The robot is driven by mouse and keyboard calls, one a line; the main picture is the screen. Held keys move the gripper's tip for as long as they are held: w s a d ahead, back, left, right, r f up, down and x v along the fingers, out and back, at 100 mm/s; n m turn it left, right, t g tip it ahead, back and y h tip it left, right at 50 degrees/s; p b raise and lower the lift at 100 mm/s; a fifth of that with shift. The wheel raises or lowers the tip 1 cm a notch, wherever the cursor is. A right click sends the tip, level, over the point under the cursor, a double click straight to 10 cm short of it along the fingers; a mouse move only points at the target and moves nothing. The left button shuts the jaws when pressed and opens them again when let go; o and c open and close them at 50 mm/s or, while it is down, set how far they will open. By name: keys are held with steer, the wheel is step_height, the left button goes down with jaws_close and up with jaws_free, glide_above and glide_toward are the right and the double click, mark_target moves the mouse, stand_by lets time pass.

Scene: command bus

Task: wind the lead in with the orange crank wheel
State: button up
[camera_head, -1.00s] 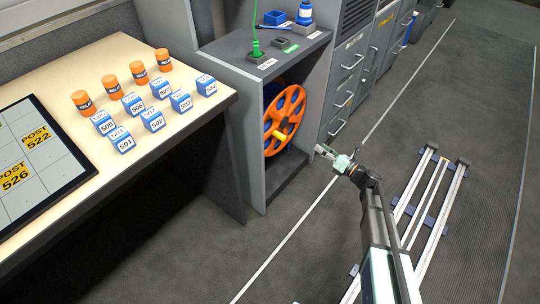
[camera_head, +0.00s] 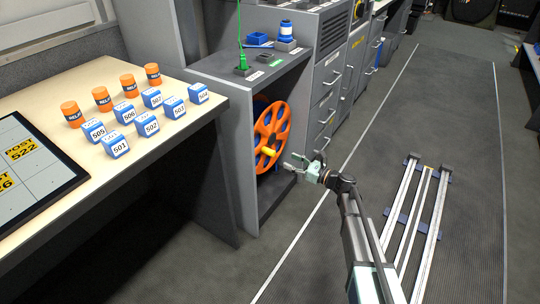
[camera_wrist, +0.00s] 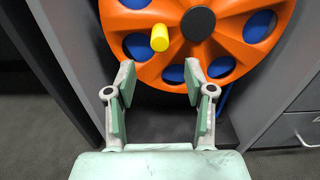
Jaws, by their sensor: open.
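The orange crank wheel (camera_head: 272,134) stands upright in the open bay of a grey cabinet, with a yellow handle (camera_head: 267,151) sticking out toward me. In the wrist view the wheel (camera_wrist: 226,38) fills the top, with its dark hub and the yellow handle (camera_wrist: 159,38) left of the hub. My gripper (camera_head: 291,164) is open and empty, to the right of the handle and apart from it. In the wrist view its fingertips (camera_wrist: 160,68) point at the wheel's lower part, with the handle ahead of the gap between them. The green lead (camera_head: 240,35) rises from a plug on the cabinet top.
Grey cabinet walls flank the wheel's bay (camera_head: 222,165) closely. Drawers with handles (camera_head: 325,98) stand to the right. A table (camera_head: 178,138) at left holds orange cans and several numbered blue-and-white blocks. My floor rails lie at right, with free floor around them.

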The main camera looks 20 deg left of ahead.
mark_target(274, 154)
steer(key=b+x, duration=0.2)
steer(key=x, duration=0.8)
steer(key=shift+a+b, duration=0.35)
steer(key=shift+b, duration=0.05)
jaws_close()
